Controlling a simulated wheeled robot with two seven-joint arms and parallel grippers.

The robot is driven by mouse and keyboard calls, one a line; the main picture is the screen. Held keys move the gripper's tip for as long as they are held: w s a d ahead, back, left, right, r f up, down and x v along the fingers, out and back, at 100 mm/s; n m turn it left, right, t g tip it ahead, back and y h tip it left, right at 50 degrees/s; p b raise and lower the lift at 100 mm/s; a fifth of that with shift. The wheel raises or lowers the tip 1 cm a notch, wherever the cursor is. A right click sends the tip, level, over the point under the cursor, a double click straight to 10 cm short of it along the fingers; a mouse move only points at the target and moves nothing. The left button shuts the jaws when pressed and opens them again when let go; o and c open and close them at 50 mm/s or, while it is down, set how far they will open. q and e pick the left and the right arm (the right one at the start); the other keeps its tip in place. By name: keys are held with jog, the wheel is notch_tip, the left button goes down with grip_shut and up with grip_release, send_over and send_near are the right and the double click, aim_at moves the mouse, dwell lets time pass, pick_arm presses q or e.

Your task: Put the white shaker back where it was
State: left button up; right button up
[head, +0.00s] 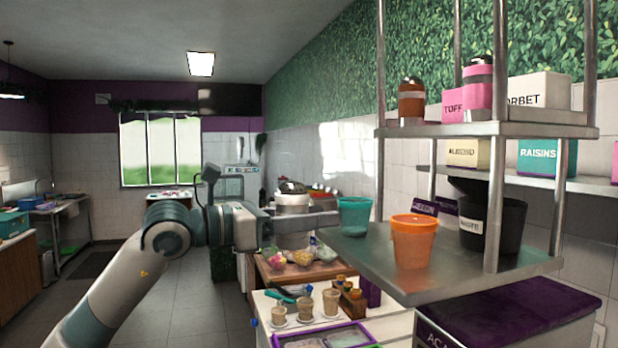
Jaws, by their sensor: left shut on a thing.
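My left gripper (300,224) reaches in from the left, level, above the wooden-topped counter. It is shut on what looks like the white shaker (292,201), a pale body with a dark domed top. The shaker looks upright; the fingers cover its middle. On the upper metal shelf (450,130) at the right stand a brown shaker (411,103) with a dark cap and a pink shaker (477,95). My right gripper is not in view.
The lower metal shelf (370,262) holds a teal cup (354,218), an orange cup (414,243) and a black waste bin (490,222). Shelf posts (495,200) rise at the right. Bowls, jars and filled cups (331,302) crowd the counter below. Topping boxes (540,92) stand behind the shakers.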

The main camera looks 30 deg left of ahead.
pick_arm(q)
jog(key=s+d+f+m+g+h, duration=0.1)
jog(key=s+d+f, duration=0.2)
jog(key=f, duration=1)
jog(key=s+d+f+m+g+h, duration=0.1)
jog(key=d+f, duration=0.4)
jog(key=f, duration=0.9)
jog(key=s+d+f+m+g+h, duration=0.2)
jog(key=s+d+f, duration=0.2)
jog(key=f, duration=0.9)
jog(key=shift+s+f+h, duration=0.25)
jog(key=shift+s+h, duration=0.05)
jog(key=shift+s, duration=0.15)
jog(key=shift+a+f, duration=0.15)
jog(key=shift+f, duration=0.05)
notch_tip(320, 180, down, 11)
jog(key=b, duration=1)
jog(key=shift+f+b, duration=0.2)
jog(key=shift+b, duration=0.2)
jog(key=shift+a, duration=0.15)
